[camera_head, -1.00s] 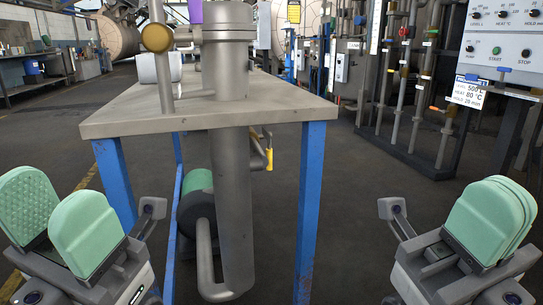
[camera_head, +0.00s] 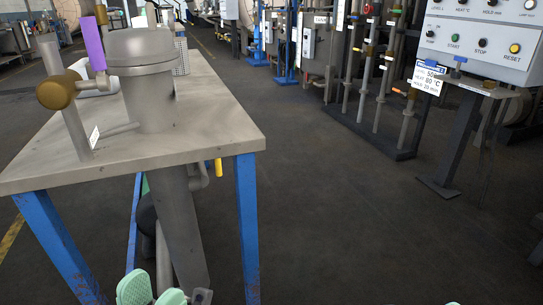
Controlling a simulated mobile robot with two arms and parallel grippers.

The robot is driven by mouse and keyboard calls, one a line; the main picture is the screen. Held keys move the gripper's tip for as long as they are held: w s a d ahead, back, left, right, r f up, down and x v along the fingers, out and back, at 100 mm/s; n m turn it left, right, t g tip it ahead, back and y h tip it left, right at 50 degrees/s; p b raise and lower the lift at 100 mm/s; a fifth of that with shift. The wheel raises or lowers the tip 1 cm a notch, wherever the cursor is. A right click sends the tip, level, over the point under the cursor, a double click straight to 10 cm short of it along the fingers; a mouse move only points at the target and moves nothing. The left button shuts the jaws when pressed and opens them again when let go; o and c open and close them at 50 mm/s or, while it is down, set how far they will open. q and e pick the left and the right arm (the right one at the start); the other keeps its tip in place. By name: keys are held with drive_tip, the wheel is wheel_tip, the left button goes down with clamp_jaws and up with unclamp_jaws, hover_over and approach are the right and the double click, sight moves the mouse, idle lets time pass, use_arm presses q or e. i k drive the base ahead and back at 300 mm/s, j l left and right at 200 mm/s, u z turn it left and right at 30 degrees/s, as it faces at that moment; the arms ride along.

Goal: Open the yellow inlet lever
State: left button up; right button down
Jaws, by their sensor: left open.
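A small yellow lever (camera_head: 218,168) hangs under the right side of the metal table, beside a bent grey pipe (camera_head: 198,178) on the large grey cylinder. Only a short piece of the yellow lever shows below the table edge. My left gripper (camera_head: 153,293) is at the bottom of the view with its green pads apart, open and empty. It is low in front of the cylinder and apart from the yellow lever. Of my right gripper, only a tiny green tip (camera_head: 452,303) shows at the bottom edge; its fingers are hidden.
A control panel (camera_head: 480,45) stands at right. A rack of valve pipes (camera_head: 385,80) is behind. The floor at centre right is clear.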

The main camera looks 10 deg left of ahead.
sight(218, 162)
drive_tip(key=i+l+z, duration=0.25)
drive_tip(key=z, duration=0.2)
drive_tip(key=i+l+z, duration=0.55)
drive_tip(key=z, duration=0.3)
drive_tip(key=i+l+u, duration=0.2)
drive_tip(key=i, duration=0.25)
drive_tip(key=i+u, duration=0.25)
drive_tip(key=i, duration=0.2)
drive_tip(key=i+j+u, duration=0.1)
drive_tip(key=u, duration=0.4)
drive_tip(key=i+u, duration=0.3)
drive_tip(key=u, duration=0.15)
drive_tip(key=i+u, duration=0.2)
drive_tip(key=u, duration=0.3)
drive_tip(key=i+l+u, duration=0.15)
drive_tip(key=u, duration=0.35)
drive_tip(key=i+u, duration=0.5)
drive_tip(key=u, duration=0.2)
drive_tip(key=i+l+u, duration=0.1)
drive_tip(key=i+u, duration=0.25)
drive_tip(key=k+j, duration=0.05)
